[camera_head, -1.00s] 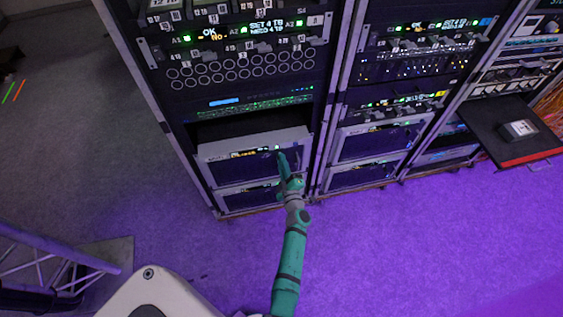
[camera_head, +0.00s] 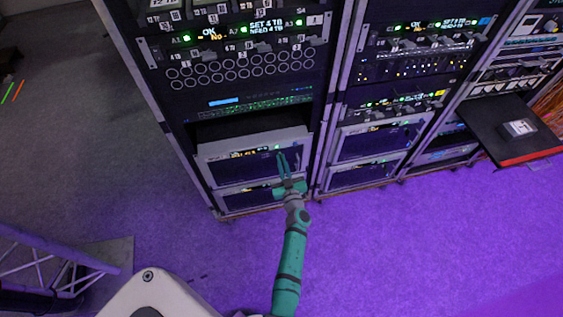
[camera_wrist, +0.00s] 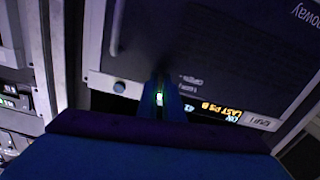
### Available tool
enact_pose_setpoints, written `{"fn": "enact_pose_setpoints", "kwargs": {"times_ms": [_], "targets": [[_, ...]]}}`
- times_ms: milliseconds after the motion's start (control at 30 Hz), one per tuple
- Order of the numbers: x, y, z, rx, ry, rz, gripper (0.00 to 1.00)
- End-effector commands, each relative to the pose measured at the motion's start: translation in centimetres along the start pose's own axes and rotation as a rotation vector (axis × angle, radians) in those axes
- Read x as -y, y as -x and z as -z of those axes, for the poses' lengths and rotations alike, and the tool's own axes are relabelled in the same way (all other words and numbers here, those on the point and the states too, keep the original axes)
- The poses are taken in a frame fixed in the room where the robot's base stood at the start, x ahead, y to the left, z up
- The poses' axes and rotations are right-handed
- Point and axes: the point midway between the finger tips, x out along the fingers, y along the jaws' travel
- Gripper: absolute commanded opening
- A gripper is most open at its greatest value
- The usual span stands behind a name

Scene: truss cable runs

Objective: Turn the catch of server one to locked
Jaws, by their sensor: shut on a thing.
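The server unit with a grey frame and dark front (camera_head: 235,165), which I take for server one, sits low in the left rack. In the wrist view its panel (camera_wrist: 215,50) is close, with an amber readout (camera_wrist: 222,112) turned nearly upside down. My gripper (camera_head: 288,156) reaches the right part of that front, its two fingers side by side in the head view. In the wrist view my gripper (camera_wrist: 160,92) is closed at the panel, with a small bright greenish light between the fingers. The catch is hidden by the fingers; its angle cannot be told.
A similar unit (camera_head: 250,199) sits just below. The middle rack (camera_head: 375,140) stands close on the right. A pulled-out black shelf (camera_head: 510,140) with a red front edge juts from the right rack. The floor (camera_head: 400,250) before the racks is clear.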

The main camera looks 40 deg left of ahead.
Motion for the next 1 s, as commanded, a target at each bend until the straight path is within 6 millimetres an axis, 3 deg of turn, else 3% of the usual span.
{"fn": "enact_pose_setpoints", "kwargs": {"times_ms": [333,867,900,933,1000], "targets": [[-0.05,0.11,-0.12,0.001,-0.133,-0.002,0.0],[-0.13,0.11,-0.16,0.002,-0.154,-0.003,0.0],[-0.06,0.1,-0.15,0.002,-0.154,-0.002,0.14],[-0.03,0.08,-0.13,0.002,-0.154,-0.002,0.21],[0.22,-0.02,-0.07,0.001,-0.153,0.002,0.25]]}}
